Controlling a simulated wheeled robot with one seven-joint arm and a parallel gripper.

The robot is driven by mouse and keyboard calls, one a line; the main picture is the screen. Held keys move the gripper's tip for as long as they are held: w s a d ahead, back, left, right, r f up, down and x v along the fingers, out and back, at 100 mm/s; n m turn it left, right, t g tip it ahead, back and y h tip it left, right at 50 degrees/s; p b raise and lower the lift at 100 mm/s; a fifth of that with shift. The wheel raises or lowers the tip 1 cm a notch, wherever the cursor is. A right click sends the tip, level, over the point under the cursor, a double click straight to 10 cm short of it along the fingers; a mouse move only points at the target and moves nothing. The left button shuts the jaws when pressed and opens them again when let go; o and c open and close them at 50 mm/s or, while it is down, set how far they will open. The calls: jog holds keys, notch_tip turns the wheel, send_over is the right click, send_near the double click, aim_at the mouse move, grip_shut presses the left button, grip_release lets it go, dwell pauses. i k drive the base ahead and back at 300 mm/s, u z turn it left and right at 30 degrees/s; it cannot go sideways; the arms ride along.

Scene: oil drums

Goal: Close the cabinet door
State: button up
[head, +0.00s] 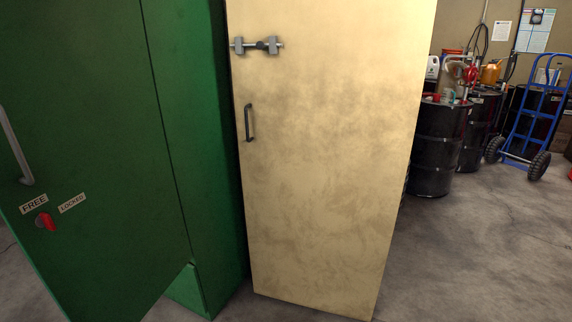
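A green cabinet (200,150) stands at the left in the head view. Its green door (95,130) is swung out toward me, with its hinge side against the cabinet body. The door has a grey handle (15,148) near its free left edge and a red knob (45,221) between "FREE" and "LOCKED" labels. The knob is on the side of "FREE", as far as I can see. The door's top and part of its left side are cut off by the frame. The inside of the cabinet is hidden. My gripper is not in view.
Black drums (437,148) and a blue hand truck (535,120) are behind at right. Grey floor (480,260) is clear at lower right.

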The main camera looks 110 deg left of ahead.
aim_at(83, 142)
jog(key=u, duration=4.35)
jog(key=i, duration=1)
jog(key=u, duration=0.05)
